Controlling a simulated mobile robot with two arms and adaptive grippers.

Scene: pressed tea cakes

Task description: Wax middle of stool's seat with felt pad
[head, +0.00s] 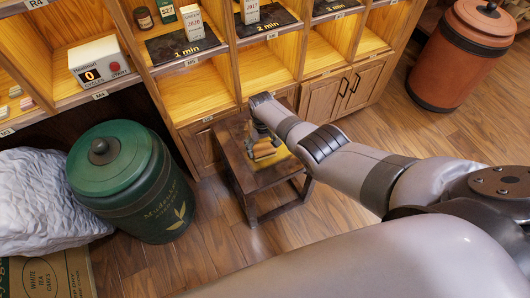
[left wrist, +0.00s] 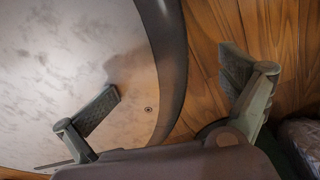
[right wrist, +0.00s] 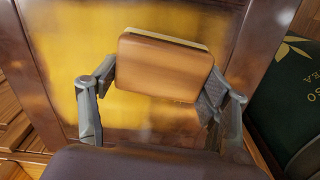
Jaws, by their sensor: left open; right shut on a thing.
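The stool (head: 247,184) is dark brown and stands on the floor in front of the shelves. A yellow patch (head: 272,156) shows on the middle of its seat, partly hidden by my right arm. In the right wrist view the yellow area (right wrist: 80,90) spreads over the seat (right wrist: 50,30). My right gripper (head: 258,138) is over the seat. It is shut on the felt pad (right wrist: 165,68), a brown block with a pale edge layer. I cannot tell whether the pad touches the seat. My left gripper (left wrist: 175,85) is open and empty, near a pale, speckled round surface.
A green canister (head: 125,185) stands left of the stool, with a white wrapped bundle (head: 40,200) beside it. Wooden shelves (head: 265,75) rise behind the stool. A terracotta canister (head: 460,55) stands far right. Floor is clear right of the stool.

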